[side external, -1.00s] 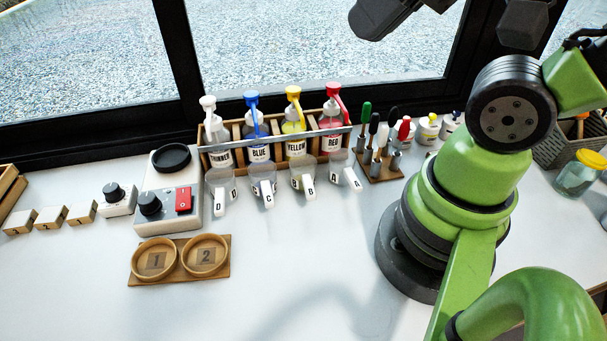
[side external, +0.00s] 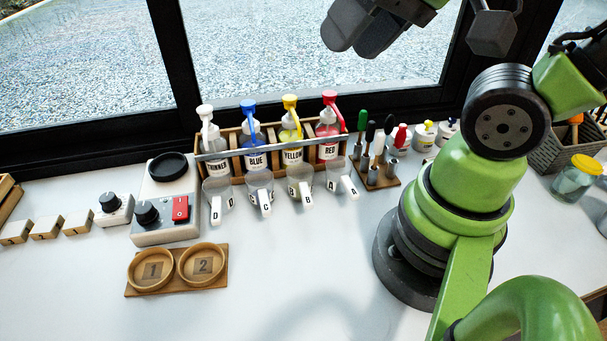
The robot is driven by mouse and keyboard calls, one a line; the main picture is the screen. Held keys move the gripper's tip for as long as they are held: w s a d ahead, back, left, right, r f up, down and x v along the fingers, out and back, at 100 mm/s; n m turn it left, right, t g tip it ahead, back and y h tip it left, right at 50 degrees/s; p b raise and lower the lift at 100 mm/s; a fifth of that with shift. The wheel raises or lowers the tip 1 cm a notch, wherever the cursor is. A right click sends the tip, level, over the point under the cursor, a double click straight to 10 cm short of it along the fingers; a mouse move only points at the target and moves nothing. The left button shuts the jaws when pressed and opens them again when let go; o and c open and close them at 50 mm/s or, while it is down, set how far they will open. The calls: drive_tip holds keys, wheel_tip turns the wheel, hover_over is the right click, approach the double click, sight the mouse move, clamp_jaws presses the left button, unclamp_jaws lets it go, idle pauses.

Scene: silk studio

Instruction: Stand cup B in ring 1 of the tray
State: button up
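Cup B (side external: 299,185) is a clear cup with a white handle tab lettered B. It stands in the row of cups in front of the bottle rack, between cup C and cup A. The wooden tray (side external: 176,286) lies at the front left with two round rings. Ring 1 (side external: 133,279) is the left one and is empty; ring 2 (side external: 224,276) is also empty. A dark grey end part of my arm, perhaps my gripper (side external: 365,27), shows at the top edge, well above and behind the cups. Its fingers cannot be made out.
Cups D (side external: 218,191), C (side external: 260,183) and A (side external: 337,171) flank cup B. A rack (side external: 226,171) of pump bottles stands behind them. A device with a red switch (side external: 181,209) stands behind the tray. The table in front of the cups is clear.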

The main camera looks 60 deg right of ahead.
drive_tip(key=w+f+m+g+h, duration=0.1)
drive_tip(key=w+f+m+g, duration=0.2)
drive_tip(key=w+f, duration=0.45)
drive_tip(key=m+g, duration=0.2)
drive_tip(key=g, duration=0.2)
hover_over(307, 195)
drive_tip(key=shift+h, duration=0.4)
wheel_tip(307, 195, down, 13)
drive_tip(key=shift+w+r, duration=0.15)
drive_tip(key=shift+f, duration=3.5)
clamp_jaws()
drive_tip(key=shift+r, duration=1.15)
